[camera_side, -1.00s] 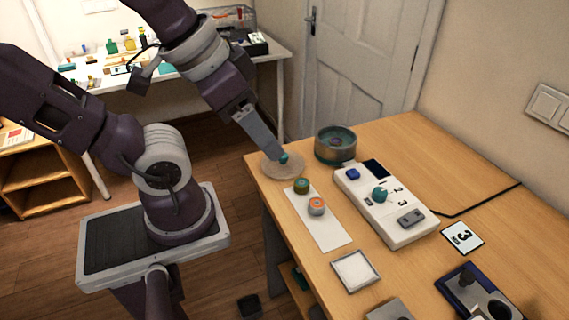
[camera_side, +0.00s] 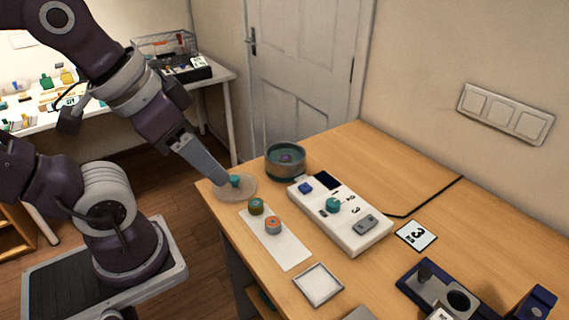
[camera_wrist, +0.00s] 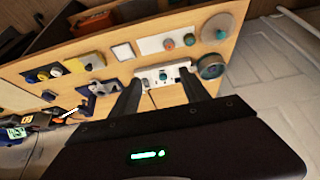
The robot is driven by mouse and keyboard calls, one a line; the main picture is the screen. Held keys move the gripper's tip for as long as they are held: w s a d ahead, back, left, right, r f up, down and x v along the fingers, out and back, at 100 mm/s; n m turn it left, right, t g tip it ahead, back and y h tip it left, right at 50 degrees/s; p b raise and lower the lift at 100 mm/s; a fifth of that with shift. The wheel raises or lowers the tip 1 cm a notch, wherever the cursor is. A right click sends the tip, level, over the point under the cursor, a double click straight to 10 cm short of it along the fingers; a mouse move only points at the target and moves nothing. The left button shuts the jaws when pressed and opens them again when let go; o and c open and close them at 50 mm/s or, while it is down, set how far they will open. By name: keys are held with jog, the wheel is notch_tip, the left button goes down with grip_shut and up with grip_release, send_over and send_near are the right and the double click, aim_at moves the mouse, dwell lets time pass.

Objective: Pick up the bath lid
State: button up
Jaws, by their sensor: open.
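The bath lid (camera_side: 246,191) is a pale, see-through disc with a teal knob, lying flat near the table's far left corner. It also shows at the upper right of the wrist view (camera_wrist: 218,25). The bath (camera_side: 285,163), a round grey pot with a teal inside, stands just right of it and also shows in the wrist view (camera_wrist: 210,68).
A white strip (camera_side: 288,252) with two round knobs lies in front of the lid. A white control box (camera_side: 350,229), a square tray (camera_side: 318,285), a card (camera_side: 416,236) and a blue device (camera_side: 437,290) lie farther right.

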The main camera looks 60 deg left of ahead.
jog(key=m+g, duration=0.6)
jog(key=m, duration=1.3)
send_over(234, 177)
notch_tip(234, 177, down, 16)
jog(key=shift+m, duration=0.4)
notch_tip(234, 177, down, 7)
jog(key=shift+a+r, duration=0.1)
jog(key=shift+r, duration=0.1)
jog(key=shift+f, duration=0.45)
grip_shut()
